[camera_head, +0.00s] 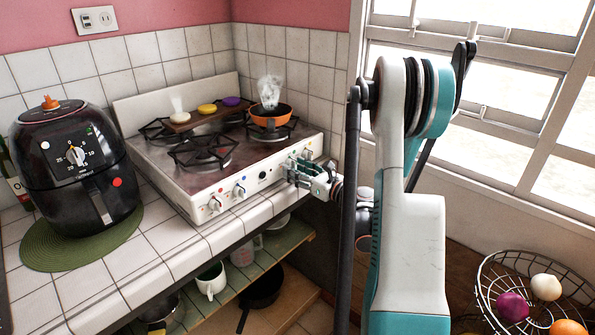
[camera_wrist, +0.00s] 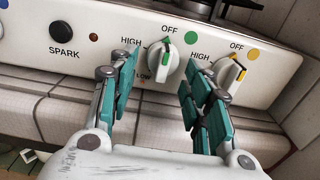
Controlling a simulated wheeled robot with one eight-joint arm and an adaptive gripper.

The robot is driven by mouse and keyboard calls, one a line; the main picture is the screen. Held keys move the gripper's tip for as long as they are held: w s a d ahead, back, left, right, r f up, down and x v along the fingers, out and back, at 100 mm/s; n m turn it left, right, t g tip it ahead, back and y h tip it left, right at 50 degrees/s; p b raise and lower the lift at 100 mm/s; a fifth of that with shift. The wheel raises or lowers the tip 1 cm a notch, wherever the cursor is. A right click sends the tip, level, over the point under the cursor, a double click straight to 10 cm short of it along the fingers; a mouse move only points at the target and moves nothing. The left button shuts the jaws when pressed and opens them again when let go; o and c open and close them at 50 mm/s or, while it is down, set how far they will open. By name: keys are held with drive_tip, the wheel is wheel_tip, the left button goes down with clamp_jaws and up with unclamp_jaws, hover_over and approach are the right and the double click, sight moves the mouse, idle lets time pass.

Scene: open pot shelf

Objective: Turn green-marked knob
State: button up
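The green-marked knob (camera_wrist: 163,63) is white with a green pointer and sits on the stove's front panel below a green dot (camera_wrist: 194,30). Its pointer is toward the OFF label. My gripper (camera_wrist: 160,88) is open, with one teal-padded finger left of this knob and the other to its lower right. I cannot tell whether either finger touches it. The yellow-marked knob (camera_wrist: 228,75) is just right of the right finger. In the head view my gripper (camera_head: 297,169) is at the right end of the stove front (camera_head: 195,203) and covers the knobs there.
A black SPARK button (camera_wrist: 64,54) is left of my gripper. Red- and blue-marked knobs (camera_head: 240,190) are farther left. A steaming orange pan (camera_head: 270,117) stands on the stove. A black air fryer (camera_head: 70,165) stands left. The tiled counter edge (camera_wrist: 50,100) runs below the panel.

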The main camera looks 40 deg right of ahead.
drive_tip(key=shift+s, duration=0.1)
drive_tip(key=s, duration=0.7)
drive_tip(key=shift+s+d, duration=0.15)
drive_tip(key=shift+d, duration=0.2)
